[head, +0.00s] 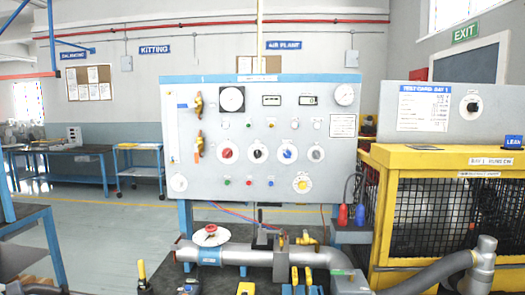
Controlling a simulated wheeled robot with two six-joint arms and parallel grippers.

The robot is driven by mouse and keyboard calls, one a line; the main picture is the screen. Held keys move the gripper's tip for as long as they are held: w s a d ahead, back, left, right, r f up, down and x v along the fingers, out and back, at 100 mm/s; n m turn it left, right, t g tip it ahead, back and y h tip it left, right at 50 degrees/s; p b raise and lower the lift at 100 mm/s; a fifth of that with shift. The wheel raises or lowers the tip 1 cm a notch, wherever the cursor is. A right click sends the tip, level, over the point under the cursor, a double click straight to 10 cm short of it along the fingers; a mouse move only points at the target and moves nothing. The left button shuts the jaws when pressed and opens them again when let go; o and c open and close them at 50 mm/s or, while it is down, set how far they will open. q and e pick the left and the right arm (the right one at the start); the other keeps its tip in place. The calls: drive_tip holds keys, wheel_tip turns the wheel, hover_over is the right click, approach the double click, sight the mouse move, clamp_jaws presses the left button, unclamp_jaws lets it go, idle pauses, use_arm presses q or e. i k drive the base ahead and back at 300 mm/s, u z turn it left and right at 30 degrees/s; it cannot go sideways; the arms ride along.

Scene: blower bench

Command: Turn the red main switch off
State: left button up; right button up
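A grey upright control panel (205,120) with a blue frame stands in the middle of the head view. On it, a red rotary knob (227,153) on a round white plate is at the left end of a row of knobs; it looks like the red main switch. Its exact pointer angle is too small to read. To its right are a black knob (258,154), a blue knob (287,153) and a grey knob (316,154). Nothing touches the red knob. Neither of my grippers can be made out in the view.
Below the panel, a grey pipe (245,256) carries a red-capped valve (211,231). Brass levers (198,104) stick out at the panel's left. A yellow mesh cage (447,170) stands at the right, with a thick grey hose (430,273) before it. The panel's front looks clear.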

sight(228, 153)
drive_tip(key=z, duration=0.1)
drive_tip(key=k, duration=1.05)
drive_tip(key=u, duration=1.3)
drive_tip(key=i, duration=0.65)
drive_tip(key=u, duration=0.6)
drive_tip(key=i, duration=1.5)
drive_tip(key=z, duration=1.2)
drive_tip(key=i, duration=0.65)
drive_tip(key=z, duration=0.65)
